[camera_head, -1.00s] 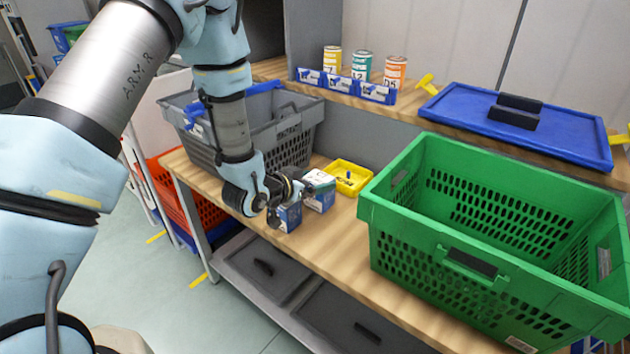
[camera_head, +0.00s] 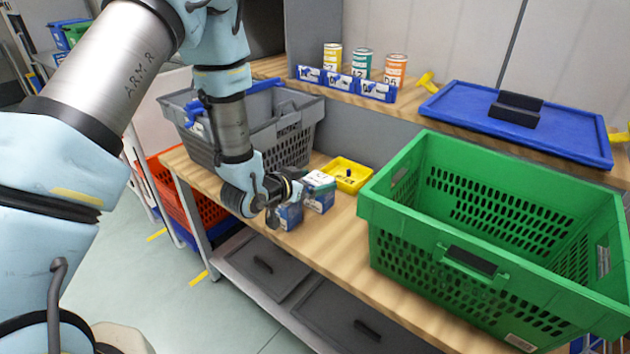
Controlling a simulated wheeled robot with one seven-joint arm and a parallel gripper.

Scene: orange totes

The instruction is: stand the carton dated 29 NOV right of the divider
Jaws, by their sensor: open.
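Two small blue-and-white cartons stand on the wooden bench between the grey crate and the green crate. The nearer carton (camera_head: 289,216) is partly covered by my gripper. The farther carton (camera_head: 319,192) stands just behind it to the right, beside the yellow tray. Their printed dates are too small to read. My gripper (camera_head: 290,196) is at the nearer carton, its jaws open; whether they touch it I cannot tell. The grey crate (camera_head: 290,150) stands at the left, partly behind my arm. No divider is clear to me in this view.
A green crate (camera_head: 480,255) fills the bench's right side. A yellow tray (camera_head: 347,176) with small dark parts sits behind the cartons. The shelf holds cans (camera_head: 361,64), blue bins (camera_head: 345,84) and a blue lid (camera_head: 518,120). The bench front between cartons and green crate is bare.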

